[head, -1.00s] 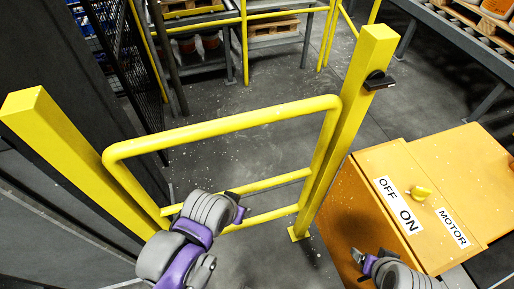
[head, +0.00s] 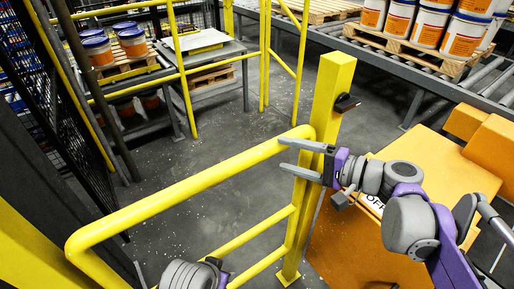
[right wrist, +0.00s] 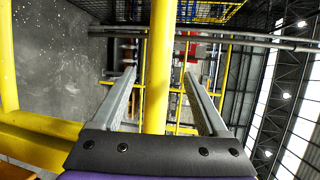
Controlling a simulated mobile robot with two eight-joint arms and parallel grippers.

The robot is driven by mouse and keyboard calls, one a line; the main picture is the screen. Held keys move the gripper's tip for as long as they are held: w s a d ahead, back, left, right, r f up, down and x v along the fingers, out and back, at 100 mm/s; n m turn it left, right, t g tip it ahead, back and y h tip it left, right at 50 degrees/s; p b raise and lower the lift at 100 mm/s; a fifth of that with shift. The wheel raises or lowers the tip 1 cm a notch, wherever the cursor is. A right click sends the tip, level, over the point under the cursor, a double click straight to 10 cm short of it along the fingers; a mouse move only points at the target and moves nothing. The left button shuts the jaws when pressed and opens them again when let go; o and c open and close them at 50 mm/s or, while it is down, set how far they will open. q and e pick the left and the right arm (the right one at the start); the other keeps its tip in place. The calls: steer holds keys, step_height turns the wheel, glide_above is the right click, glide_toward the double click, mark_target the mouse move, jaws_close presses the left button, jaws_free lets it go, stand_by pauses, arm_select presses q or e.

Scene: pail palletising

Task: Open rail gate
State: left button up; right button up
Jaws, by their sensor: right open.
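The yellow tubular rail gate (head: 190,187) stretches across the lower middle of the head view. Its right end upright stands close beside a square yellow post (head: 331,88) with a small black piece (head: 346,103) on its side. My right gripper (head: 283,155) is open at the gate's top right corner, fingers pointing left. In the right wrist view, the yellow top rail (right wrist: 156,75) runs between the spread fingers; I cannot tell whether they touch it. My left gripper (head: 221,272) is low, behind its wrist link, its jaws mostly hidden.
An orange cabinet (head: 345,240) stands right of the post, its label mostly covered by my right arm. Beyond the gate is open grey floor (head: 215,160). Yellow railings (head: 180,60), a roller conveyor (head: 400,62) with pails (head: 420,25) on a pallet, and dark mesh fencing lie around it.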

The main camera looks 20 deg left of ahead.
mark_target(257, 147)
steer(key=x, duration=0.9)
jaws_close()
stand_by(1.2)
